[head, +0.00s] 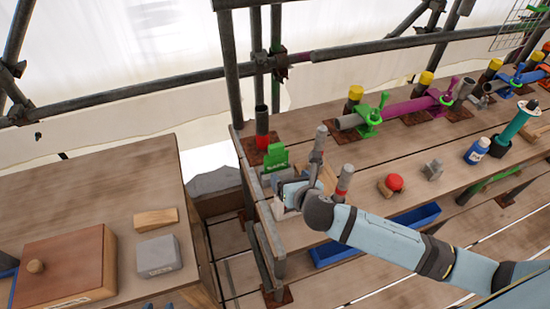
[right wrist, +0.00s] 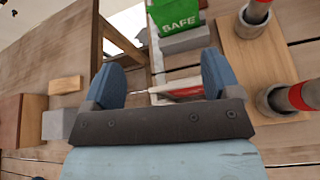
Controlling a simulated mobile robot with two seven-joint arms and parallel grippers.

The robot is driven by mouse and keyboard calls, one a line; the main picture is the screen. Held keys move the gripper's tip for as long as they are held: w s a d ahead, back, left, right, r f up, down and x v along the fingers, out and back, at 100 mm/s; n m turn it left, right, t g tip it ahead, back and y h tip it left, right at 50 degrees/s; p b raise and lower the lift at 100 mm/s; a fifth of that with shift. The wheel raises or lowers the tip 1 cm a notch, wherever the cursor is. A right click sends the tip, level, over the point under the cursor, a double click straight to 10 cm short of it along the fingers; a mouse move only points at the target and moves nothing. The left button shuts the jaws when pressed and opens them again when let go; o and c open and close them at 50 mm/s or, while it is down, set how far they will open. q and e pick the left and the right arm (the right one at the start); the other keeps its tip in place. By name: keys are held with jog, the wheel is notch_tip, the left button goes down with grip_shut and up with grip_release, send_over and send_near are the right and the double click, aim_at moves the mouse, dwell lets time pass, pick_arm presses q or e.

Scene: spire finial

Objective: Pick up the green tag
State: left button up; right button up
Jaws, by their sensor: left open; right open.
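The green tag (head: 275,156) stands upright in a grey holder near the left end of the workbench. In the right wrist view the green tag (right wrist: 178,18), marked "SAFE", shows at the top edge, partly cut off, beyond the fingers. My right gripper (head: 287,190) is just in front of the tag in the head view and apart from it. In its wrist view the right gripper (right wrist: 160,75) is open, with nothing held between its blue fingers. Only two small tips of my left gripper (head: 158,306) show at the bottom edge of the head view, spread apart.
A red and white piece (right wrist: 182,92) lies beyond the right fingers. Posts with red bands (right wrist: 278,100) stand on a wooden board at the right. A red and dark post (head: 262,128) stands behind the tag. A separate table (head: 100,190) is at the left, beyond a gap.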

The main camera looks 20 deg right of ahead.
jog(key=w+d+r+n, duration=0.1)
jog(key=w+n, duration=0.1)
send_near(278, 149)
jog(key=f+x, duration=0.1)
jog(key=x, duration=0.3)
jog(key=shift+w+a+f+h+p, duration=0.2)
jog(key=shift+a+h+p, duration=0.05)
jog(key=shift+h+p, duration=0.15)
jog(key=shift+w+t, duration=0.3)
jog(key=shift+w, duration=0.3)
jog(key=x, duration=0.1)
jog(key=p+x, duration=0.1)
jog(key=x, duration=0.1)
jog(key=shift+w+r, duration=0.1)
jog(key=shift+w, duration=0.6)
jog(key=shift+s, duration=0.1)
jog(key=shift+c, duration=0.2)
